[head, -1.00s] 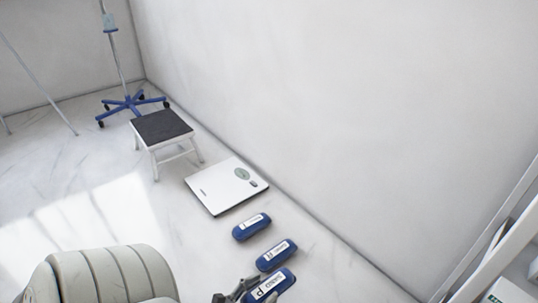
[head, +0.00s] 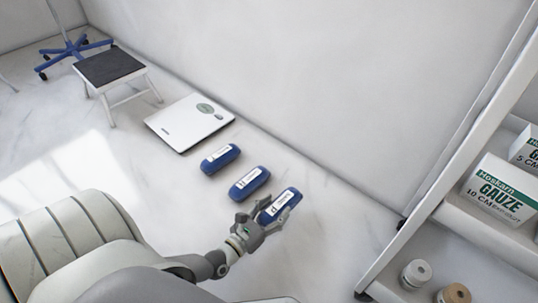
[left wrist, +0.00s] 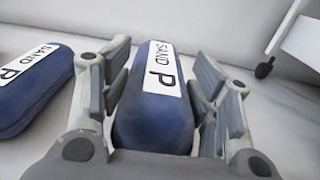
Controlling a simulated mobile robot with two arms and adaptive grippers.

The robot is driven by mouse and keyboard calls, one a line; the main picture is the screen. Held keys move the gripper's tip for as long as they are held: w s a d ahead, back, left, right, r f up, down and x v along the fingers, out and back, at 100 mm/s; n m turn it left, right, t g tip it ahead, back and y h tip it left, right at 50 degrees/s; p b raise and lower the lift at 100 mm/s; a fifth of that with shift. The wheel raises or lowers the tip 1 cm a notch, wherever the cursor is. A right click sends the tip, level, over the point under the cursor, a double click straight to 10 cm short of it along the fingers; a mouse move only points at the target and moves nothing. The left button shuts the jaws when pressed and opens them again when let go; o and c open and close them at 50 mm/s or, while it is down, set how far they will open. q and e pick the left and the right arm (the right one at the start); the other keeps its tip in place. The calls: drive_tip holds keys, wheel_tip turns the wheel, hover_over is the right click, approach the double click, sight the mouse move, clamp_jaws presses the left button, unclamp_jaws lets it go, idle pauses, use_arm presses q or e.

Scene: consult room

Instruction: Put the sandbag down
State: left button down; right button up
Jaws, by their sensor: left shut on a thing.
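My left gripper (head: 262,222) is shut on a blue sandbag (head: 285,204) with a white label, at the near end of a row of blue sandbags. In the left wrist view this sandbag (left wrist: 155,115) lies lengthwise between the two fingers, its label reading "SAND P". It appears at or very near floor level; I cannot tell for sure that it touches. A middle sandbag (head: 250,184) and a far sandbag (head: 220,159) lie on the floor beside it. A neighbouring sandbag (left wrist: 35,90) shows left of my gripper in the wrist view. My right gripper is not in view.
A white scale (head: 188,122) lies beyond the row along the wall. A step stool (head: 110,68) and a blue-wheeled stand (head: 72,48) are further back. A white shelf (head: 440,190) with gauze boxes (head: 498,190) stands at the right. Floor is clear between row and shelf.

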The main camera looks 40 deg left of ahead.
use_arm(q)
drive_tip(key=shift+w+f+b, duration=0.2)
drive_tip(key=shift+w+b, duration=0.15)
wheel_tip(320, 180, down, 3)
drive_tip(key=b, duration=0.3)
drive_tip(key=shift+w+d+f, duration=0.1)
drive_tip(key=shift+w+f, duration=0.05)
drive_tip(key=c, duration=0.9)
unclamp_jaws()
drive_tip(key=shift+f, duration=0.25)
drive_tip(key=shift+c, duration=0.2)
drive_tip(key=o, duration=0.5)
